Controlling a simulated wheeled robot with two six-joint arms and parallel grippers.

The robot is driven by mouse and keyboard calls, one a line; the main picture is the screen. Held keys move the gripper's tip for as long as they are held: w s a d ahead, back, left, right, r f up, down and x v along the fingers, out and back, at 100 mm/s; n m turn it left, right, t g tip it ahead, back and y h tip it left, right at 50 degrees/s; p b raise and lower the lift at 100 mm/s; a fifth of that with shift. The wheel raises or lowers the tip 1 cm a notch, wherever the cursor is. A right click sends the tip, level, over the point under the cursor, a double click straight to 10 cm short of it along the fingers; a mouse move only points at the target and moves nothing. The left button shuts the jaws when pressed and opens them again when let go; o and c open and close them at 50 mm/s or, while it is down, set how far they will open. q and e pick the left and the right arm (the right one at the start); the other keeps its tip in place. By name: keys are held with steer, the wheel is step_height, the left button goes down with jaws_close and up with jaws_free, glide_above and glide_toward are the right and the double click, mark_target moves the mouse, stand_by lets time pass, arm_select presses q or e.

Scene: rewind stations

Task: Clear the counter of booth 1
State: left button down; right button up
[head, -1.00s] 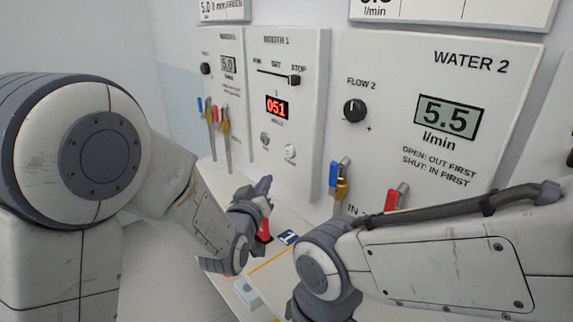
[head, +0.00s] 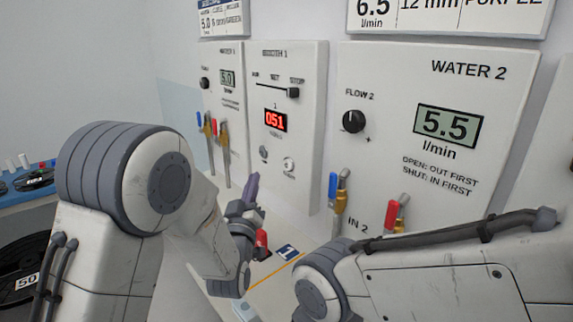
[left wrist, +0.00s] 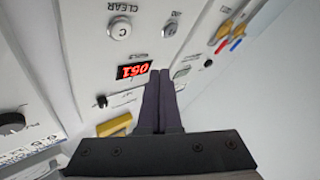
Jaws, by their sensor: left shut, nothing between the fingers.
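The booth 1 panel (head: 310,150) stands on the wall with a red display reading 051 (head: 275,121), which also shows in the left wrist view (left wrist: 134,71). Its slider knob (head: 292,92) is at the STOP end. Below are a grey button and a pale button (head: 289,164); the left wrist view shows a button marked C (left wrist: 119,28) under CLEAR. The counter (head: 275,268) is partly hidden by my arms. My left gripper (head: 252,186) is shut and empty, its fingers pointing up before the panel. A red object (head: 262,242) shows right beside its wrist; contact is unclear.
A blue label marked 1 (head: 288,252) and a pale block (head: 245,310) lie on the counter. Water 2 valves (head: 340,190) stand to the right. A black reel (head: 22,265) and a blue surface (head: 55,180) are at the left.

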mark_target(283, 162)
arm_select(q)
steer(key=w+d, duration=0.4)
steer(key=d, duration=0.1)
steer(key=shift+d, duration=0.3)
stand_by(1.9)
steer(key=shift+w+d, duration=0.3)
steer(key=shift+d, duration=0.05)
steer(key=shift+w+d+b, duration=0.2)
steer(key=shift+d+b, duration=0.1)
steer(key=shift+b, duration=0.05)
stand_by(0.6)
stand_by(0.3)
steer(key=shift+s+a+b, duration=0.45)
steer(key=shift+s+a, duration=0.05)
steer(key=shift+a, duration=0.1)
